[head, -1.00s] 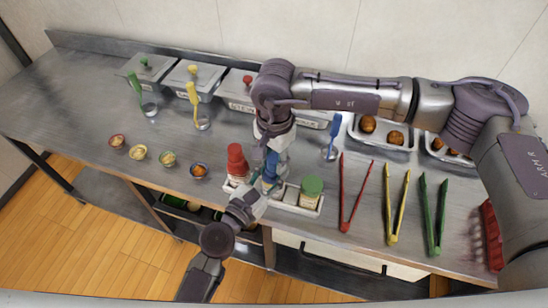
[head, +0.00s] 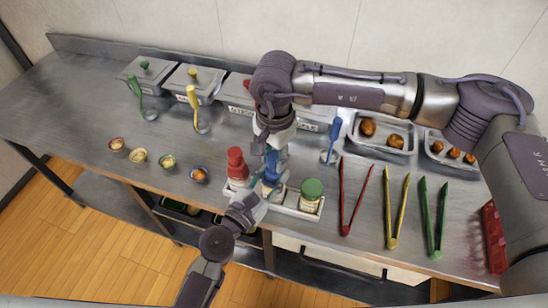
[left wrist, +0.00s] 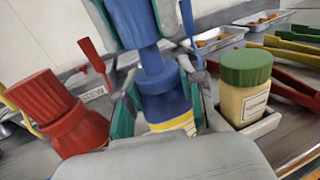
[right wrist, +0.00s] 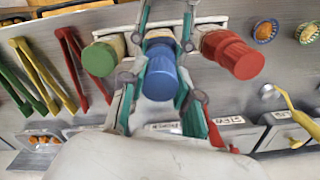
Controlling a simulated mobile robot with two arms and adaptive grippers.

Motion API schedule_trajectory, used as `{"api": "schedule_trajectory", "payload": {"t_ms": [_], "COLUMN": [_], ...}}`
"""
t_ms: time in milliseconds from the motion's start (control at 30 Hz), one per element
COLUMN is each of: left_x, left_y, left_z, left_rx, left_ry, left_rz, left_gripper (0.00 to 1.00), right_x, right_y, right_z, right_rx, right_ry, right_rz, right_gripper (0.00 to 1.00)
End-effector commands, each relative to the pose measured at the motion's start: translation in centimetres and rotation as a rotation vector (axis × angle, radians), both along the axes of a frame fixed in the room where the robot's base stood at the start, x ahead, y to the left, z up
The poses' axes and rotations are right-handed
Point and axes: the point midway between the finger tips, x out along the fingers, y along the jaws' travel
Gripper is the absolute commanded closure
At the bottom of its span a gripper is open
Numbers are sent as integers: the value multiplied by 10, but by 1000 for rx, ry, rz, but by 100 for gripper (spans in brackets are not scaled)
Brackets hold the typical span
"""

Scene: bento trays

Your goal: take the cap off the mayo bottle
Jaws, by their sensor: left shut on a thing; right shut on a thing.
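A blue-capped squeeze bottle (left wrist: 168,103), with a white and yellow label too small to read, stands in the middle of a small white caddy (head: 288,210). My left gripper (head: 260,190) is shut around its body from the front. My right gripper (head: 271,156) points down from above and is shut on the ribbed blue cap (right wrist: 160,76); the cap also shows in the left wrist view (left wrist: 138,22). A narrower blue part shows between cap and shoulder in the left wrist view; I cannot tell whether the cap is free of the bottle.
A red-capped bottle (head: 236,160) and a green-lidded jar (head: 311,196) stand close on either side of the blue one. Red tongs (head: 347,225), yellow tongs (head: 393,235) and green tongs (head: 436,240) lie to the right. Small bowls (head: 138,156) lie to the left.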

Motion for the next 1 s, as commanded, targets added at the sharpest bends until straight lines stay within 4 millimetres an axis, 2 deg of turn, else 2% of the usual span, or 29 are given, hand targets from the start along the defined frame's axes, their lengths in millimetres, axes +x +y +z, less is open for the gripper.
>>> {"api": "schedule_trajectory", "payload": {"t_ms": [333,633,867,900,1000], "left_x": [0,0,0,0,0], "left_y": [0,0,0,0,0], "left_z": [0,-1,-1,-1,0], "left_rx": [1,1,1,1,1], "left_ry": [0,0,0,0,0], "left_rz": [0,1,0,0,0], "left_gripper": [100,100,100,59,43], "right_x": [0,0,0,0,0], "right_y": [0,0,0,0,-1], "right_z": [3,37,40,40,40], "right_rx": [0,1,-1,0,0], "right_ry": [-1,-3,1,0,0], "right_rz": [0,0,0,0,0], "right_gripper": [100,100,100,100,100]}}
